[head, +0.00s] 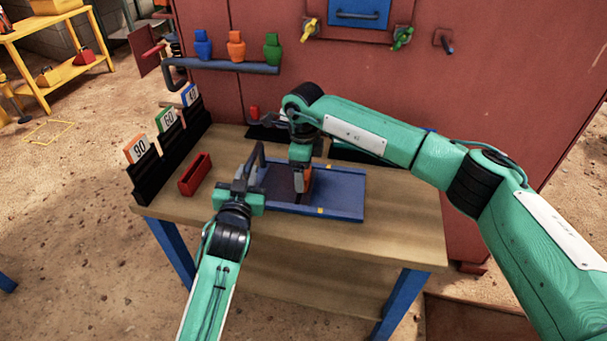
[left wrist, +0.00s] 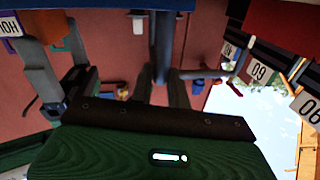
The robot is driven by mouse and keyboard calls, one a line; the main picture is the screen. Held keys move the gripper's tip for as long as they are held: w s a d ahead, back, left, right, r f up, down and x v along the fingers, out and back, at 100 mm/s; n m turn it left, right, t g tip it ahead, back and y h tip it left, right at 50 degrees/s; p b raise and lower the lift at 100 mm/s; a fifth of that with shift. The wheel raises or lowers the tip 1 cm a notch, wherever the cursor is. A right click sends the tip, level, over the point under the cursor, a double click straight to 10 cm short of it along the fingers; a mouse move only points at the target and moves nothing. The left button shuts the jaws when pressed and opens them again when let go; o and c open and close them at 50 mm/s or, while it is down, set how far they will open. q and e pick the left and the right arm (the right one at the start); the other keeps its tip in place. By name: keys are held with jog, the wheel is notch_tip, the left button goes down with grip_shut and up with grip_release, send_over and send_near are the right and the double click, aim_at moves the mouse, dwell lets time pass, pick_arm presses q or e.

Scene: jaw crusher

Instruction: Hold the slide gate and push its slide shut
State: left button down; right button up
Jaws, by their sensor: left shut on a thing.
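The blue slide gate (head: 343,188) lies flat on the wooden table, with small yellow marks on its edge rail. A grey bar handle (head: 261,155) rises at its left end. My left gripper (head: 243,183) is shut on this grey handle; the bar (left wrist: 160,45) also shows between the fingers in the left wrist view. My right gripper (head: 301,172) reaches down over the middle of the gate, by a dark upright piece with an orange part (head: 308,178). The arm and gripper hide much of the slide there, so contact and finger opening are unclear.
A black rack with numbered cards (head: 135,150) and a red tray (head: 195,174) stand left of the gate. The red crusher wall (head: 400,90) rises behind the table, with a grey shelf bar (head: 222,66) holding coloured pieces. The table front right (head: 400,235) is clear.

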pick_arm(q)
jog(key=shift+a, duration=0.1)
pick_arm(e)
notch_tip(320, 180, up, 10)
jog(key=shift+r, duration=0.2)
pick_arm(q)
jog(key=c, duration=1.3)
grip_release()
jog(key=shift+o, duration=0.2)
